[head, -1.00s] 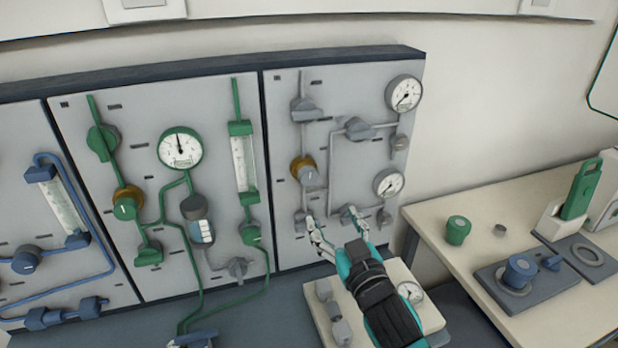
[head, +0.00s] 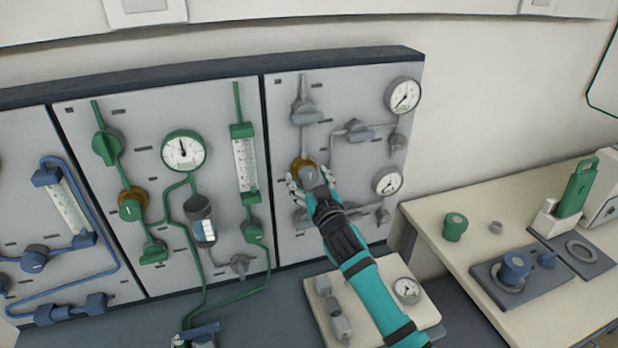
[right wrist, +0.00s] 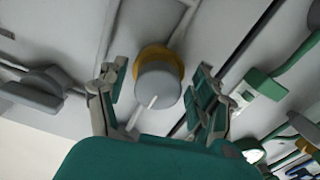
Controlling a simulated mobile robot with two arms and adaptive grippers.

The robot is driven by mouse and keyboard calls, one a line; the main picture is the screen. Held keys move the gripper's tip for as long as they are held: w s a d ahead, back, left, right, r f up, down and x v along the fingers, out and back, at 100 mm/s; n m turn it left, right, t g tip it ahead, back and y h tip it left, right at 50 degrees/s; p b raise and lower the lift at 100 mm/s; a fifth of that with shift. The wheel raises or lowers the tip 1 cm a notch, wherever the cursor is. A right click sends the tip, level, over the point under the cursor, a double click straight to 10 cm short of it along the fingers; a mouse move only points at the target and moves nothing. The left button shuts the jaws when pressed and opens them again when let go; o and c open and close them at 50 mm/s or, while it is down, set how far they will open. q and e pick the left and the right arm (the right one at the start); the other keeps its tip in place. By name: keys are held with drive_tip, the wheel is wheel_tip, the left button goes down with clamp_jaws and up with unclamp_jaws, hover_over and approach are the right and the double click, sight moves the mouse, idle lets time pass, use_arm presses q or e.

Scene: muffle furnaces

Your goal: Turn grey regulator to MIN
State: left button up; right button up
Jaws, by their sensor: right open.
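The grey regulator (head: 308,173) is a round grey knob with a brass collar on the right grey panel (head: 345,225). In the right wrist view the regulator (right wrist: 158,84) shows between my fingers, with a white pointer line toward the palm and slightly left. My right gripper (head: 312,180) is at the regulator, with its fingers on either side of it. In the right wrist view my right gripper (right wrist: 160,90) is open, and gaps show between both fingers and the knob. My left gripper is not in view.
A grey valve handle (head: 305,112) sits above the regulator and another (head: 356,130) to its upper right. Two gauges (head: 402,95) (head: 388,181) are on the panel's right side. A green-piped panel (head: 90,190) adjoins on the left. A bench (head: 440,255) stands at right.

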drive_tip(key=c, duration=1.2)
drive_tip(key=shift+n, duration=0.3)
drive_tip(key=n, duration=0.4)
drive_tip(key=shift+d+p, duration=0.1)
drive_tip(key=shift+p, duration=0.3)
drive_tip(key=n, duration=0.4)
drive_tip(key=shift+w+r+n+p, duration=0.1)
drive_tip(key=shift+r+n+p, duration=0.05)
drive_tip(key=shift+n+p, duration=0.25)
drive_tip(key=n+p, duration=0.1)
drive_tip(key=n, duration=0.3)
drive_tip(key=shift+d+n, duration=0.1)
drive_tip(key=shift+n, duration=0.2)
drive_tip(key=n, duration=0.4)
drive_tip(key=shift+p, duration=0.4)
drive_tip(key=shift+n, duration=0.3)
